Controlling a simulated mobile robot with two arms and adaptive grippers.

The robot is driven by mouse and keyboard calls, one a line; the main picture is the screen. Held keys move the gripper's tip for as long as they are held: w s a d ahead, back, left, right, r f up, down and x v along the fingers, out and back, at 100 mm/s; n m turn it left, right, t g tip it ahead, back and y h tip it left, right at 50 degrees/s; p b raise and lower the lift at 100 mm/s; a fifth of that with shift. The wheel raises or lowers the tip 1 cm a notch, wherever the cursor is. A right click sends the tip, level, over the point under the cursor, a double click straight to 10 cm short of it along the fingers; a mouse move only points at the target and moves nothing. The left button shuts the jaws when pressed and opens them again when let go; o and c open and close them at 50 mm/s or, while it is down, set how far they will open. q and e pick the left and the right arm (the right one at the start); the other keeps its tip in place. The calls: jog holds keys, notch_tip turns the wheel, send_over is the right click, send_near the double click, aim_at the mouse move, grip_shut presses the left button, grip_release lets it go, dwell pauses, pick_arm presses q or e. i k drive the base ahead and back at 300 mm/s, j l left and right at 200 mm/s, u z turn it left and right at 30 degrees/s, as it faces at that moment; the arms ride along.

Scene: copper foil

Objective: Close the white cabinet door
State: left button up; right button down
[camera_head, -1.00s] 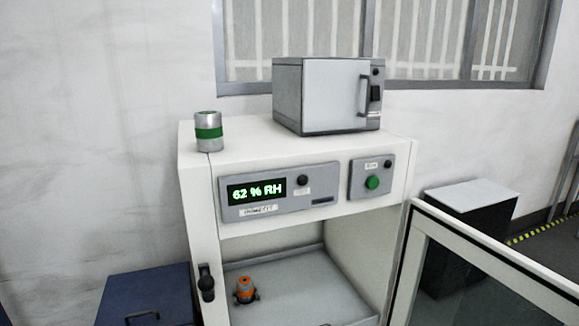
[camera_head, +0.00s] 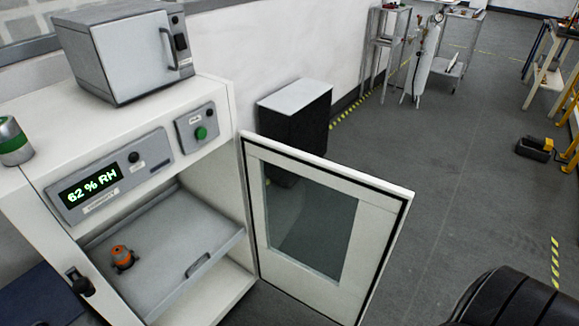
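The white cabinet (camera_head: 222,108) stands at the left, with a lit display (camera_head: 90,192) reading 62 % RH. Its white-framed glass door (camera_head: 376,196) is hinged at the cabinet's right side and stands wide open, swung out to the right. Inside are a grey shelf or tray (camera_head: 165,232) and a small orange and grey object (camera_head: 122,257). A dark latch (camera_head: 80,282) is on the cabinet's left front edge. A black rounded part, which seems to be my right arm, shows at the bottom right. Neither gripper is in view.
A grey box oven (camera_head: 115,55) and a green-banded metal can (camera_head: 14,142) stand on the cabinet. A black cabinet with a pale top (camera_head: 297,97) is behind the door.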

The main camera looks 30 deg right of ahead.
aim_at(382, 206)
jog(key=l+u, duration=0.35)
jog(key=k+l+u, duration=0.1)
jog(key=l+u, duration=0.3)
jog(key=k+l+u, duration=0.1)
jog(key=l, duration=0.35)
jog(key=k+l, duration=0.3)
jog(key=k+l+u, duration=0.15)
jog(key=l, duration=0.4)
jog(key=k+l+u, duration=0.1)
jog(key=k+l, duration=0.4)
jog(key=l, duration=0.65)
jog(key=k+l+u, duration=0.15)
jog(key=l, duration=0.55)
jog(key=i+l+u, duration=0.4)
jog(key=i+l, duration=0.2)
